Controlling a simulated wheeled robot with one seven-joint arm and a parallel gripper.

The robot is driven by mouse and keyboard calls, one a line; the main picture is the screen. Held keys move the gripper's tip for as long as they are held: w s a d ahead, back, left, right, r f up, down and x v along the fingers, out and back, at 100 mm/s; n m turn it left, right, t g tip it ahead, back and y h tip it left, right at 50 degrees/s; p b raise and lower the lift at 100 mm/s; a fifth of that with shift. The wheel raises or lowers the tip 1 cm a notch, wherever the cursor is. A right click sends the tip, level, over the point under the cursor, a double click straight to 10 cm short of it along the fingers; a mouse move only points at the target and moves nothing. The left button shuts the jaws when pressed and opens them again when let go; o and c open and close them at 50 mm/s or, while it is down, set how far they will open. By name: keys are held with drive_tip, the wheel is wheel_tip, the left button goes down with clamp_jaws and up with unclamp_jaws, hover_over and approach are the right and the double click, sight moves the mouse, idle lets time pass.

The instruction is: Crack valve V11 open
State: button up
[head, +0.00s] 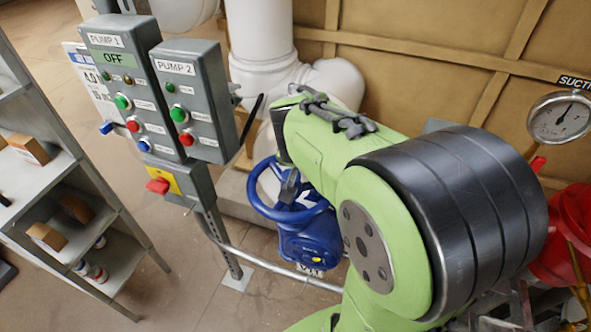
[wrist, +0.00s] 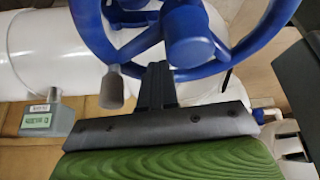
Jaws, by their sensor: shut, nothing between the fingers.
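The blue valve (head: 308,246) stands low behind the pump panels, with a tag at its base (head: 309,270) that seems to read V11. Its blue handwheel (head: 262,207) is partly hidden by my arm. The handwheel also fills the top of the wrist view (wrist: 100,45), with hub, spokes and a grey knob (wrist: 112,88) on the rim. My gripper (wrist: 157,70) is shut and empty. Its fingers overlap the near rim below the hub; I cannot tell whether they touch it. In the head view the gripper is mostly hidden behind my arm at the wheel.
The PUMP 1 (head: 125,85) and PUMP 2 (head: 192,105) panels stand on a post left of the valve. A grey shelf (head: 85,200) is at left. White pipes (head: 262,45) rise behind. A red valve (head: 565,240) and a gauge (head: 558,120) are at right.

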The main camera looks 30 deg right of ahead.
drive_tip(key=o, duration=1)
drive_tip(key=a+r+p, duration=0.1)
drive_tip(key=r, duration=0.2)
drive_tip(key=w+a+r+p, duration=0.1)
drive_tip(key=r, duration=0.1)
drive_tip(key=shift+w+a+p, duration=0.1)
drive_tip(key=shift+a+p, duration=0.2)
drive_tip(key=shift+a, duration=0.05)
drive_tip(key=shift+d+f, duration=0.2)
drive_tip(key=shift+d, duration=0.3)
drive_tip(key=n, duration=0.1)
drive_tip(key=n+y, duration=0.1)
drive_tip(key=n+t, duration=0.1)
drive_tip(key=shift+s+n+y, duration=0.25)
drive_tip(key=shift+n+y, duration=0.05)
drive_tip(key=shift+n, duration=0.1)
drive_tip(key=shift+w, duration=0.1)
